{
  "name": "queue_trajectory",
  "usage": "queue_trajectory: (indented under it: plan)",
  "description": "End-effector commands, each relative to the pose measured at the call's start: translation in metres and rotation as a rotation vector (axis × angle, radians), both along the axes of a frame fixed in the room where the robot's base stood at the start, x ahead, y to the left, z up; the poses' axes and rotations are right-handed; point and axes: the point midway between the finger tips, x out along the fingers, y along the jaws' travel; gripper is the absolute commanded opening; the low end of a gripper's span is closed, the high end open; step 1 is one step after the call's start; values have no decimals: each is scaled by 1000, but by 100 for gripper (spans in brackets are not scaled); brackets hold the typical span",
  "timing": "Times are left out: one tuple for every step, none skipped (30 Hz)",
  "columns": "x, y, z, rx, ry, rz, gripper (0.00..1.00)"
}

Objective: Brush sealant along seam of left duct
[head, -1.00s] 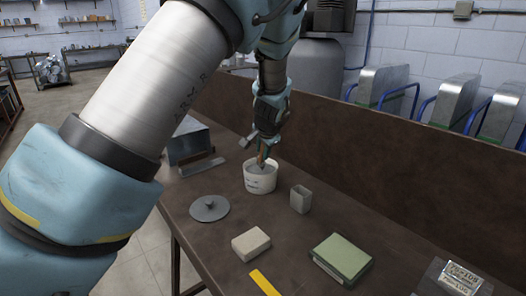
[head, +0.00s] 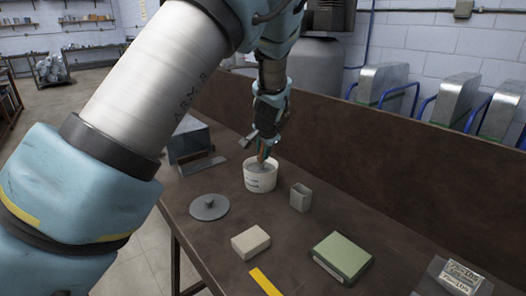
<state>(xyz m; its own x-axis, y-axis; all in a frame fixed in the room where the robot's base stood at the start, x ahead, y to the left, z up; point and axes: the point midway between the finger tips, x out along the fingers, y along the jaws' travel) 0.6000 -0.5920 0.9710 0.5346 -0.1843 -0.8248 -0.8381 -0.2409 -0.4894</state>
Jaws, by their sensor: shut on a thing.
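My gripper (head: 264,140) is over the white sealant tub (head: 260,180) on the brown bench. It is shut on a brush (head: 264,155) with a brownish handle, held steeply down into the tub's mouth. The brush's lower end is at the grey sealant; its bristles are too small to make out. A grey sheet-metal duct (head: 190,145) stands at the left back of the bench, left of the tub. My arm hides part of it, and its seam cannot be made out.
A round grey lid (head: 209,208), a small grey open box (head: 300,198), a beige block (head: 250,243), a green box (head: 342,258) and a yellow strip (head: 265,282) lie in front. A metal strip (head: 202,167) lies by the duct. A brown partition (head: 400,180) closes the back.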

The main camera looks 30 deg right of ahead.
Motion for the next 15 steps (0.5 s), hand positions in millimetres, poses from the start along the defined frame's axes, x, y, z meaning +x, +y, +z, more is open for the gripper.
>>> queue_trajectory:
  plan:
    - [0,0,-1,2,1,1,0]
    - [0,0,-1,2,1,0,0]
    - [0,0,-1,2,1,1,0]
    - [-1,0,-1,2,1,0,0]
    - [-1,0,-2,2,1,0,0]
    - [-1,0,-2,2,1,0,0]
    - [-1,0,-2,2,1,0,0]
    - [-1,0,-2,3,1,0,0]
    - [-1,1,-1,3,2,0,0]
    - [-1,1,-1,3,2,0,0]
    - [-1,1,0,3,2,0,0]
    - [-1,1,2,3,2,0,0]
    - [-1,0,3,2,3,1,0]
    - [-1,0,5,2,3,1,0]
    - [-1,0,8,2,1,1,0]
